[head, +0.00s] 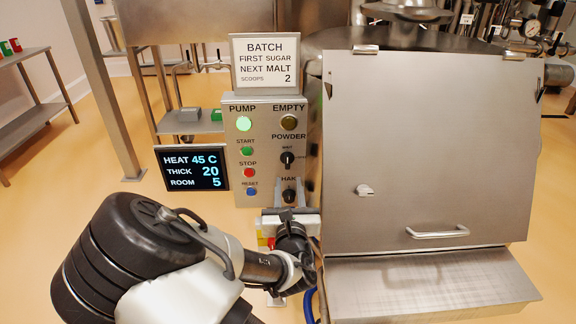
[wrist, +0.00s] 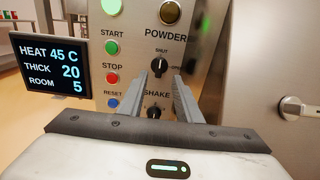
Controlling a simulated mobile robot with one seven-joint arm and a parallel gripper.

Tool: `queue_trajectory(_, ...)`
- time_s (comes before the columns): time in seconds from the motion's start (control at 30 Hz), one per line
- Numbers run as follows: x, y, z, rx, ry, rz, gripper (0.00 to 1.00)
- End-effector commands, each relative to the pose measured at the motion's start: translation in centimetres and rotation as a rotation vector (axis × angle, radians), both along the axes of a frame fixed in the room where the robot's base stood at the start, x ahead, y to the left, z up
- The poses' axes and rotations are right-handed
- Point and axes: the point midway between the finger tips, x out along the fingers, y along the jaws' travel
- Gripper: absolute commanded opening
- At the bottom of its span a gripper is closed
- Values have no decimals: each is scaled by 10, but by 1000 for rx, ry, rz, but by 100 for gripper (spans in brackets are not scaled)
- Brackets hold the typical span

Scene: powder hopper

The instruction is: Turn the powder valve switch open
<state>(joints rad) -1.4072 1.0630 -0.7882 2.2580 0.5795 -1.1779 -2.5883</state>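The powder valve switch (head: 288,160) is a black rotary knob on the grey control panel, under the POWDER label. It also shows in the wrist view (wrist: 157,64), with its pointer roughly upright, toward the SHUT mark above it. My gripper (wrist: 160,77) is open and empty. Its two fingers point at the panel, their tips level with or just below the powder knob and to either side of it. Whether they touch the panel cannot be told. In the head view my gripper (head: 290,187) is at the panel's lower right, partly hidden by my wrist.
The black shake knob (wrist: 153,112) sits below, seen between my fingers. Green start (wrist: 112,47), red stop (wrist: 112,78) and blue reset (wrist: 113,103) buttons are to the left. A display (head: 191,169) reads HEAT 45 C, THICK 20, ROOM 5. The steel hopper (head: 420,150) stands close on the right.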

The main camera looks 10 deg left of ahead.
Motion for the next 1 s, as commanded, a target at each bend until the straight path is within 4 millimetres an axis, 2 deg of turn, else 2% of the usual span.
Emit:
queue_trajectory(0.1, 27, 6, -1, 3, -1, -2, 31)
queue_trajectory(0.3, 67, 16, -1, 3, 0, -1, 31)
queue_trajectory(0.5, 92, 23, 0, 2, 0, -1, 31)
queue_trajectory(0.67, 99, 26, 0, 1, 1, 0, 31)
queue_trajectory(0.9, 100, 26, 0, 1, 1, 0, 31)
queue_trajectory(0.93, 100, 26, 0, 1, 1, 0, 30)
queue_trajectory(1.0, 100, 26, 0, 1, 1, 0, 18)
